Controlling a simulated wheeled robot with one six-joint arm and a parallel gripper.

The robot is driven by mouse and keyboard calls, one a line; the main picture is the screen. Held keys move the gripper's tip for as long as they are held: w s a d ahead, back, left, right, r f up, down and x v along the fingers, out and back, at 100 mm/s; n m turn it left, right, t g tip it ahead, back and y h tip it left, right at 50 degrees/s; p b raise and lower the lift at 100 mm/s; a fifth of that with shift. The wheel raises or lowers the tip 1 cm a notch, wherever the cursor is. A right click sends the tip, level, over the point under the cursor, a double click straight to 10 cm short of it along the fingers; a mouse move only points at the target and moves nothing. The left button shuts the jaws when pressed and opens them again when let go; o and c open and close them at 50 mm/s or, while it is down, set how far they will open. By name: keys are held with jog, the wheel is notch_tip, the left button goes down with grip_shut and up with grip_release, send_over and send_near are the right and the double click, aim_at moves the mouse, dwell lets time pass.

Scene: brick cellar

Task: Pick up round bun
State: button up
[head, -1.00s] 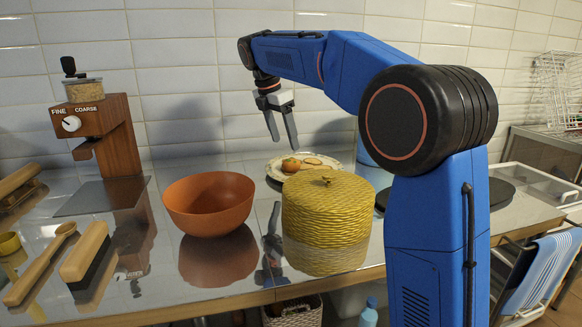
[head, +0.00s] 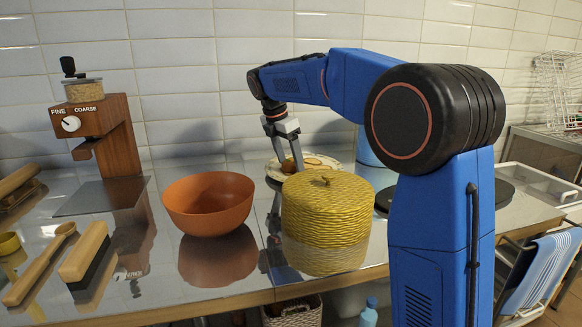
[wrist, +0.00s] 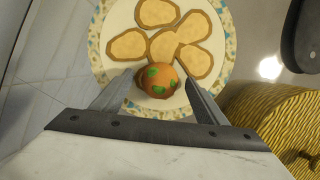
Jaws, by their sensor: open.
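The round bun (wrist: 161,80) is orange-brown with green patches and lies on a plate (wrist: 234,22) with a speckled rim. In the wrist view it sits between the open fingers of my gripper (wrist: 161,88); I cannot tell whether either finger touches it. Several flat, pale slices (wrist: 157,12) lie on the plate beyond the bun. In the head view my gripper (head: 289,170) points down over the plate (head: 346,172), and the bun (head: 289,166) shows partly behind the fingers.
A yellow woven lidded basket (head: 326,225) stands just in front of the plate. An orange bowl (head: 208,203) is to its left. A wooden grinder (head: 122,140) and brushes (head: 85,251) are farther left. The tiled wall (head: 180,70) is close behind.

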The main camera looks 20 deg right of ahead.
jog(key=c, duration=1.1)
jog(key=shift+c, duration=0.2)
